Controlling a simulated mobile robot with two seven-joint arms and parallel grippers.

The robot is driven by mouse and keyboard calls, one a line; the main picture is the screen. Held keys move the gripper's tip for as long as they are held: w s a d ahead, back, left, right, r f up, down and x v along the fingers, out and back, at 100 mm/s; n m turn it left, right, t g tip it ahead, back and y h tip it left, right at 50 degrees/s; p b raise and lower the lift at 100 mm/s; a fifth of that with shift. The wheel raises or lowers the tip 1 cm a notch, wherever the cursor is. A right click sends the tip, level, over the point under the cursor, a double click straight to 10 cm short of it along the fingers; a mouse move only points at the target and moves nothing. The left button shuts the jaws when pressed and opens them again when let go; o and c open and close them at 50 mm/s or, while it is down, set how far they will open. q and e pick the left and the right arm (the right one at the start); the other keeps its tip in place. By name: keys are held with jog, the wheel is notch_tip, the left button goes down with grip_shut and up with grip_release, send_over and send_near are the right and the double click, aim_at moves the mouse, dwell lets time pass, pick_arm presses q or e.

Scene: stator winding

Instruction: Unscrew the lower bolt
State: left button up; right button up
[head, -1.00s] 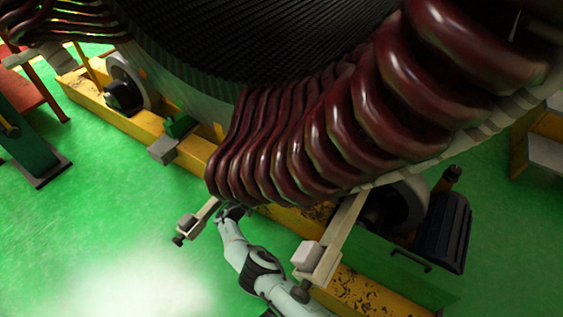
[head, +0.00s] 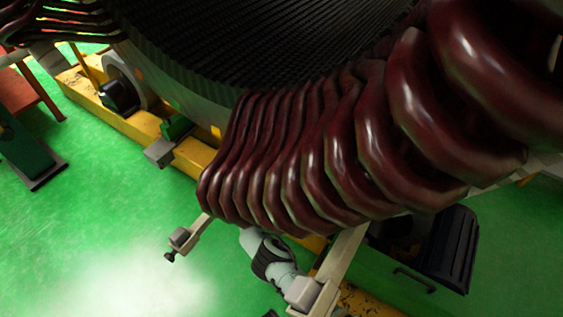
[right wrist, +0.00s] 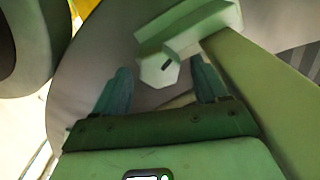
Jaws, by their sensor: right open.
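I cannot tell whether the fingertips are level with the bolt in depth. In the head view my right arm reaches up under the dark red coils, which hide its gripper and the bolt. My left gripper is not in view.
The dark red coils (head: 285,165) of the stator hang over my arm. A yellow beam (head: 190,155) runs below.

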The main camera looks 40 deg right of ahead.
jog(key=shift+w+d, duration=0.15)
jog(key=shift+d, duration=0.4)
jog(key=c, duration=1.1)
jog(key=shift+o, duration=0.2)
